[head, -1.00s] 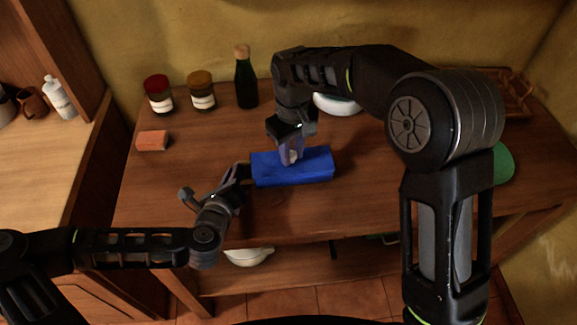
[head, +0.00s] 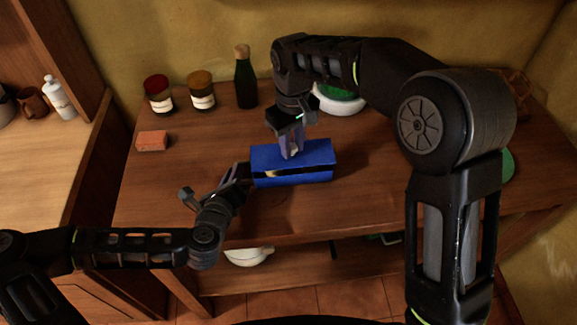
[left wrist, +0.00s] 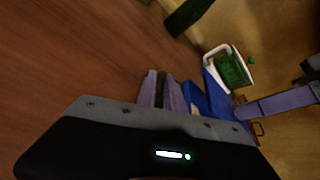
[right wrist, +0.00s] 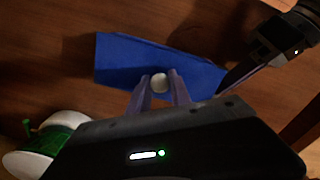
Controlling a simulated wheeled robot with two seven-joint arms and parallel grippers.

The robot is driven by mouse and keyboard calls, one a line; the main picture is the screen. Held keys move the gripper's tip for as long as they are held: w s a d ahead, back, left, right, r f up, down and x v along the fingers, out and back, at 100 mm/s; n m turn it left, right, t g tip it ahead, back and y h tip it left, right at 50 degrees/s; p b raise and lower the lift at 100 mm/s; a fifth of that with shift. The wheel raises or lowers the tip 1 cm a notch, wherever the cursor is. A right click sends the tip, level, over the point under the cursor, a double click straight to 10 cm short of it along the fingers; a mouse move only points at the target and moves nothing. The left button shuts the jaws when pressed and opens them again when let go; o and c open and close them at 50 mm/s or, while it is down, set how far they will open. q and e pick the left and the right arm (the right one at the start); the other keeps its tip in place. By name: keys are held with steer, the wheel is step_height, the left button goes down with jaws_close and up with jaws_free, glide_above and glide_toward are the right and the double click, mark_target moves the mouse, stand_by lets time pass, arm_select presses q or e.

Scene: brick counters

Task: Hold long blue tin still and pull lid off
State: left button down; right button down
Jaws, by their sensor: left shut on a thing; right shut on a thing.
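The long blue tin (head: 310,180) lies on the brown counter, with its blue lid (head: 318,152) raised above it. A gap shows between lid and body along the front. My left gripper (head: 246,174) is shut on the left end of the tin body; the body also shows in the left wrist view (left wrist: 194,98). My right gripper (head: 291,151) points down from above, shut on the pale round knob (right wrist: 159,83) in the middle of the lid (right wrist: 120,62). The inside of the tin is mostly hidden.
A white dish with green (head: 340,99) is behind my right gripper.

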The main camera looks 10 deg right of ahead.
arm_select(q)
steer(key=shift+f, duration=0.1)
arm_select(e)
steer(key=shift+r, duration=0.2)
arm_select(q)
steer(key=c, duration=1.4)
jaws_free()
steer(key=shift+o, duration=0.2)
step_height(320, 180, up, 10)
steer(key=shift+d+r, duration=0.1)
steer(key=shift+r, duration=0.05)
